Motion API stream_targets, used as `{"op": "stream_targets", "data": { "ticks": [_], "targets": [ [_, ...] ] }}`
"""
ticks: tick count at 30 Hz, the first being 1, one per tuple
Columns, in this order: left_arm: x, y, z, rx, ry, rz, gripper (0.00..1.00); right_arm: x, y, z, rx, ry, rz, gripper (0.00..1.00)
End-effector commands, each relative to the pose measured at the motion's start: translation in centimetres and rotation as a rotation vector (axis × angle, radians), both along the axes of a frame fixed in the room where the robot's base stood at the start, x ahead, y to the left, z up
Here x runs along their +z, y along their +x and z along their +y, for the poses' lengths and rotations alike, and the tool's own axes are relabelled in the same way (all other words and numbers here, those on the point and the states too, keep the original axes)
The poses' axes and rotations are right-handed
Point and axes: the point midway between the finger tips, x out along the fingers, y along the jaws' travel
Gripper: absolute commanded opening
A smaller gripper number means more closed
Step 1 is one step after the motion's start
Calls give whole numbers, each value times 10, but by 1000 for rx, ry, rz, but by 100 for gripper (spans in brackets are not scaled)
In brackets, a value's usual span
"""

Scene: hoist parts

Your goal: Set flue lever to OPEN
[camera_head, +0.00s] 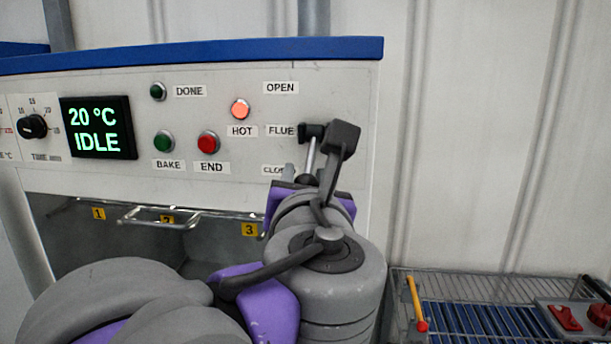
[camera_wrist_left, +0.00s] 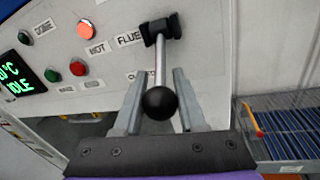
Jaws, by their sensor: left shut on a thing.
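The flue lever (camera_head: 311,152) has a black pivot, a metal rod and a black ball knob; it is on the right of the oven's front panel. In the left wrist view the lever (camera_wrist_left: 160,64) and its ball knob lie between the two grey fingers of my left gripper (camera_wrist_left: 158,100). The rod points down from the pivot, toward the partly hidden CLOSED label (camera_head: 272,170). The OPEN label (camera_head: 281,88) is above. My left gripper (camera_head: 299,174) is shut on the lever; my arm hides the knob in the head view. My right gripper is not in view.
The panel carries a lit HOT lamp (camera_head: 240,108), BAKE (camera_head: 164,141) and END (camera_head: 208,142) buttons, and a display (camera_head: 97,128) reading 20 °C IDLE. Below are numbered wire racks (camera_head: 165,217). A wire-sided conveyor (camera_head: 470,277) with tools stands at the right.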

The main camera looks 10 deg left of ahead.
Motion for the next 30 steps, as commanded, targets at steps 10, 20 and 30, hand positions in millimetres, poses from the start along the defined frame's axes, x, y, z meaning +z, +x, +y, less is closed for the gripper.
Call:
{"op": "stream_targets", "data": {
  "ticks": [10, 20, 30],
  "targets": [
    [16, -8, 0, -1, -3, 172, 0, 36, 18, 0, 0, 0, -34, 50],
    [28, -14, 0, 0, -1, 424, 0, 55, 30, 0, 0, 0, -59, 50],
    [35, -17, 0, -1, 1, 570, 0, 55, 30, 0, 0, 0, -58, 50]
  ]
}}
